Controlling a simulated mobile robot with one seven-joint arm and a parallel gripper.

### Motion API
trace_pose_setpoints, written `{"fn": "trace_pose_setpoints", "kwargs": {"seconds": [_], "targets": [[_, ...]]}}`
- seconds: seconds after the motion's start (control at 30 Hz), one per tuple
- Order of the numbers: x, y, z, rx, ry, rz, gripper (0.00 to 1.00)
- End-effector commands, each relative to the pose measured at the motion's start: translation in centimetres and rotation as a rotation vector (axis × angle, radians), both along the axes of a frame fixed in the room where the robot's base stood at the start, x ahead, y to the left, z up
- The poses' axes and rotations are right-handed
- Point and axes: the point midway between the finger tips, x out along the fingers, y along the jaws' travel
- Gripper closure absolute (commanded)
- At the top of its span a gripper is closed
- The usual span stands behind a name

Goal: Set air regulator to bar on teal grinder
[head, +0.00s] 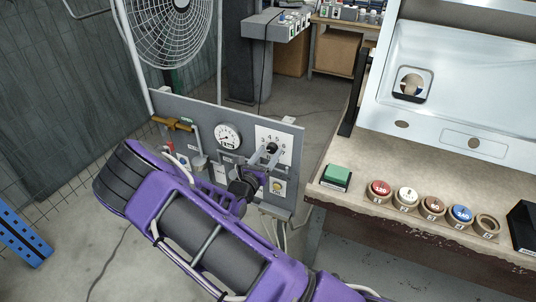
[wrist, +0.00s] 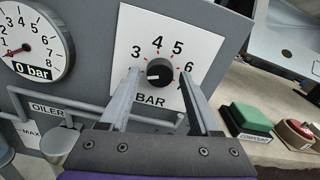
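The regulator knob (wrist: 160,72) is small and black, on a white dial plate (wrist: 204,35) numbered 3 to 7 and marked BAR. A pale mark on the knob points to the left. In the head view the plate (head: 285,136) is on a grey upright panel (head: 187,112). My gripper (wrist: 160,76) is open, with one finger on each side of the knob and a gap visible on both sides. Contact depth cannot be told. The round gauge (wrist: 32,42) to the left reads "0 bar", its red needle at the low end. No teal grinder is recognisable.
An oiler (wrist: 57,140) and pipes are left of the plate. A caged fan (head: 170,30) stands behind the panel.

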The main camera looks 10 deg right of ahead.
Motion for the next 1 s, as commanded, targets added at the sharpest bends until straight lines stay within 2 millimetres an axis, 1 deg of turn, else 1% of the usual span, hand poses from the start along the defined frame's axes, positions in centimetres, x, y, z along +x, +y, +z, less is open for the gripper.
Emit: {"fn": "trace_pose_setpoints", "kwargs": {"seconds": [0.03, 0.17, 0.2, 0.27, 0.3, 0.33, 0.67, 0.87, 1.0], "targets": [[-0.01, 0.01, 0.00, 0.000, 0.000, 0.000, 0.47], [-0.02, 0.01, 0.00, 0.000, 0.000, 0.000, 0.71], [-0.02, 0.01, 0.01, 0.000, 0.000, 0.000, 0.78], [-0.02, 0.02, 0.00, 0.000, 0.000, 0.000, 0.89], [-0.02, 0.02, 0.00, 0.000, 0.000, 0.000, 0.96], [-0.02, 0.02, 0.00, 0.000, 0.000, 0.000, 1.00], [-0.02, 0.03, 0.02, 0.025, -0.018, 0.000, 1.00], [-0.03, -0.04, 0.01, 0.103, -0.074, -0.002, 1.00], [-0.04, -0.02, -0.02, 0.192, -0.139, -0.002, 1.00]]}}
